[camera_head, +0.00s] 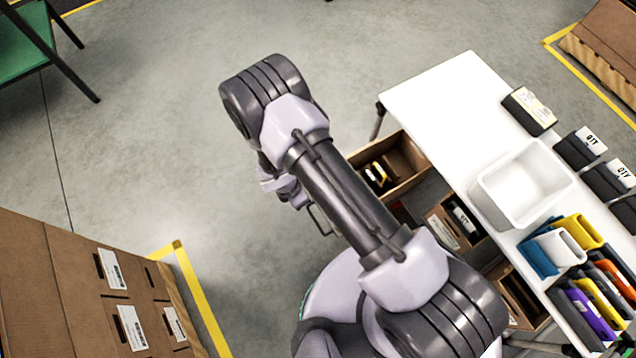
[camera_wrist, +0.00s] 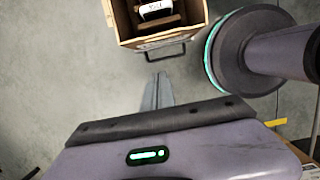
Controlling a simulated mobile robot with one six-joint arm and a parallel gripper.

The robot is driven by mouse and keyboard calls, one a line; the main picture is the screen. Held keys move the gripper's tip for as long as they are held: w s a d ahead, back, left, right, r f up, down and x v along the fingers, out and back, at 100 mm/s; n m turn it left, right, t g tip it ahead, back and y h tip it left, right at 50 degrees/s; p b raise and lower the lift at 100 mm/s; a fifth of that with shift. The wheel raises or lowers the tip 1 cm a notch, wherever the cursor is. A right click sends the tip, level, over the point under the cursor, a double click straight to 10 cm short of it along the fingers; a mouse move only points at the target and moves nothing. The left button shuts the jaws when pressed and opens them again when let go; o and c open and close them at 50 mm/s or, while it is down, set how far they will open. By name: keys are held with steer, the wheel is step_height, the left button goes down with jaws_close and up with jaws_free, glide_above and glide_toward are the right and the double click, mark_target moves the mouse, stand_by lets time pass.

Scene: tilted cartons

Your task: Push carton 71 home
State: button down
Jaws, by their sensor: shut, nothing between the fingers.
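Several open brown cartons show beside and under the white table in the head view: one at the back (camera_head: 408,186), one in the middle (camera_head: 440,231) and one nearer (camera_head: 517,312). I cannot read a number 71 on any of them. In the wrist view an open carton (camera_wrist: 126,30) is at the top, with a dark item with a white label inside. A dark wire loop (camera_wrist: 165,58) shows just below its near wall. My gripper (camera_wrist: 161,76) is shut and empty, its fingertips pointing towards that carton, apparently short of it. In the head view my arm mostly hides the gripper.
The white table (camera_head: 440,95) carries a white bin (camera_head: 522,185), dark label-bearing boxes and colourful folders. A stack of brown boxes (camera_head: 60,290) stands at the lower left, edged by yellow floor tape. A green chair (camera_head: 25,45) is at the upper left. The floor between is clear.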

steer(key=w+d+f+b, duration=0.3)
steer(key=d+f+b, duration=0.1)
steer(key=f, duration=0.4)
steer(key=shift+w+d+f, duration=0.2)
steer(key=shift+d+f, duration=0.2)
steer(key=shift+d, duration=0.2)
steer(key=shift+w+d, duration=0.1)
